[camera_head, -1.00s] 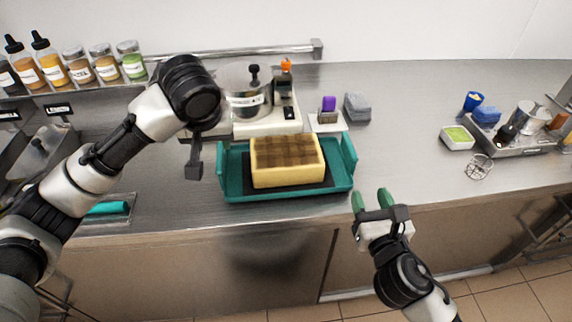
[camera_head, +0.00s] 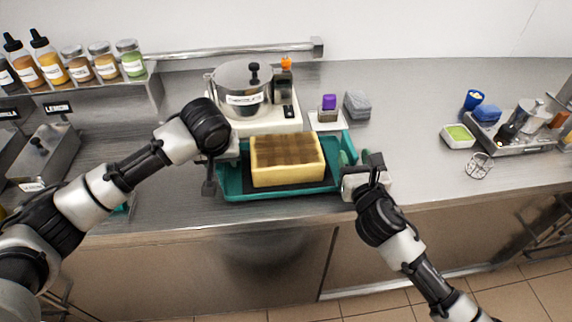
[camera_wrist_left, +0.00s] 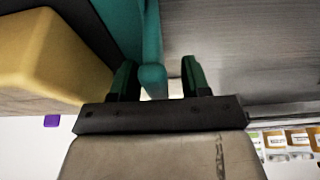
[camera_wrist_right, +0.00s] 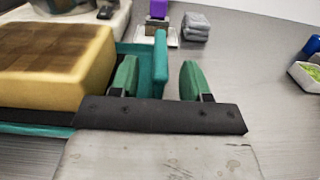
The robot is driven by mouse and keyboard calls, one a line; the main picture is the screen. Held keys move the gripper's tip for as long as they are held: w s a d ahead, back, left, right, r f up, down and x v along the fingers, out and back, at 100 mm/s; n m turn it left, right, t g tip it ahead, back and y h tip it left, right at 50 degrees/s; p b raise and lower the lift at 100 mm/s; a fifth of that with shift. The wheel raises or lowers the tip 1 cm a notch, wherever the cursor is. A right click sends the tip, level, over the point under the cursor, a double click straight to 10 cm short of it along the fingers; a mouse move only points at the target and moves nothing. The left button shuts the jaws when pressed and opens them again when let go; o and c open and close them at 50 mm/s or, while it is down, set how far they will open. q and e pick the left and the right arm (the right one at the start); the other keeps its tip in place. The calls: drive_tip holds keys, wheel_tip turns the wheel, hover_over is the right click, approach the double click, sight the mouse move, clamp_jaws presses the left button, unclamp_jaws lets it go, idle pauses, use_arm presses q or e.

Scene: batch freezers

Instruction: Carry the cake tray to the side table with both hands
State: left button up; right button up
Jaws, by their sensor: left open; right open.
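The cake tray (camera_head: 290,197) is teal with raised end walls and sits on the steel counter. A yellow cake block (camera_head: 287,176) with a brown checkered top rests on it. My left gripper (camera_wrist_left: 160,80) is open at the tray's left end; in the left wrist view the teal end wall (camera_wrist_left: 152,45) stands between its green fingers. My right gripper (camera_wrist_right: 160,78) is open at the right end; in the right wrist view the teal end wall (camera_wrist_right: 160,60) stands close to and just beyond the gap between its fingers.
A steel pot (camera_head: 241,88) on a white appliance (camera_head: 270,122) stands behind the tray. A grey cloth stack (camera_head: 357,104) and a purple item (camera_head: 328,102) lie at the back. A white bowl (camera_head: 458,136) and whisk (camera_head: 479,166) are at the right. The counter between is clear.

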use_arm(q)
drive_tip(key=shift+c, duration=0.3)
use_arm(e)
drive_tip(key=shift+c, duration=0.3)
use_arm(q)
clamp_jaws()
use_arm(e)
clamp_jaws()
